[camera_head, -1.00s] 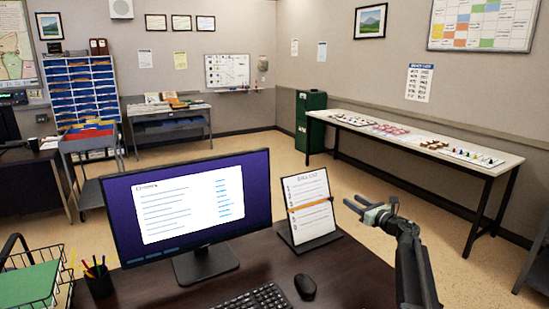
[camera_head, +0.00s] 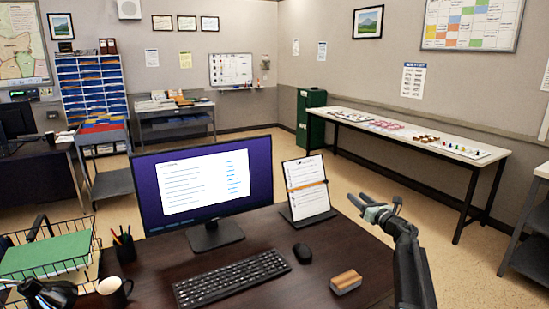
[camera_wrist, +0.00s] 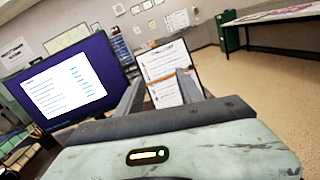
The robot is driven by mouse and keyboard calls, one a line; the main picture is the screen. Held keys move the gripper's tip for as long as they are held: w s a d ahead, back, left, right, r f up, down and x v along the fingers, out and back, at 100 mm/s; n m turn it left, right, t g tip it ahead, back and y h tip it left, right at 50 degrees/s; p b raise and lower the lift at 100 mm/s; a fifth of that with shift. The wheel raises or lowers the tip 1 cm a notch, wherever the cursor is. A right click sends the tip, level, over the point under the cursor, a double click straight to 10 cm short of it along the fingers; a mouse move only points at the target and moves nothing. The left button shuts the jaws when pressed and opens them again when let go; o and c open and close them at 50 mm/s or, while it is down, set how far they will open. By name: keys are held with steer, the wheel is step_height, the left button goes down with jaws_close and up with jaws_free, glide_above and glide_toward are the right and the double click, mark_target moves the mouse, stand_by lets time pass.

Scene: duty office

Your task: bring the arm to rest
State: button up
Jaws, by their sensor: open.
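My gripper (camera_head: 374,204) is raised above the right side of the dark desk (camera_head: 265,222) in the head view. Its jaws are open and empty, pointing away toward the room. In the wrist view my gripper (camera_wrist: 160,88) shows its two fingers apart, with the clipboard (camera_wrist: 163,62) seen beyond them. My arm rises from the lower right of the head view.
The desk holds a monitor (camera_head: 205,185), a clipboard on a stand (camera_head: 306,190), a keyboard (camera_head: 232,278), a mouse (camera_head: 302,253), a brown block (camera_head: 346,282), a mug (camera_head: 115,291) and a pen cup (camera_head: 125,248). A long table (camera_head: 430,142) stands along the right wall.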

steer(key=s+d+f+m+g+h, duration=0.3)
steer(key=m+h, duration=0.4)
steer(key=m, duration=0.6)
steer(key=s+d+f+m+g+h, duration=0.15)
steer(key=s+f+m+h, duration=0.4)
steer(key=m, duration=0.75)
steer(key=s+a+f+m+g, duration=0.2)
steer(key=s+f+m, duration=0.1)
steer(key=s+f, duration=0.1)
steer(key=s+a+f+m+g+y, duration=0.1)
steer(key=s+a+f+m+g, duration=0.1)
steer(key=s+a+f+m, duration=0.1)
steer(key=s+a+f+m+g, duration=0.2)
steer(key=s+a+f+g, duration=0.1)
steer(key=s+f, duration=0.2)
steer(key=shift+s+m+y, duration=0.25)
steer(key=shift+s+m, duration=0.15)
steer(key=shift+s, duration=0.8)
steer(key=s+a+f+m+g+y, duration=0.4)
steer(key=s+a+g, duration=0.2)
steer(key=s+a, duration=0.75)
step_height(320, 180, down, 11)
steer(key=s+d+b, duration=0.1)
steer(key=d+b, duration=0.1)
steer(key=b, duration=0.8)
step_height(320, 180, up, 19)
steer(key=p, duration=1.8)
steer(key=shift+s, duration=0.15)
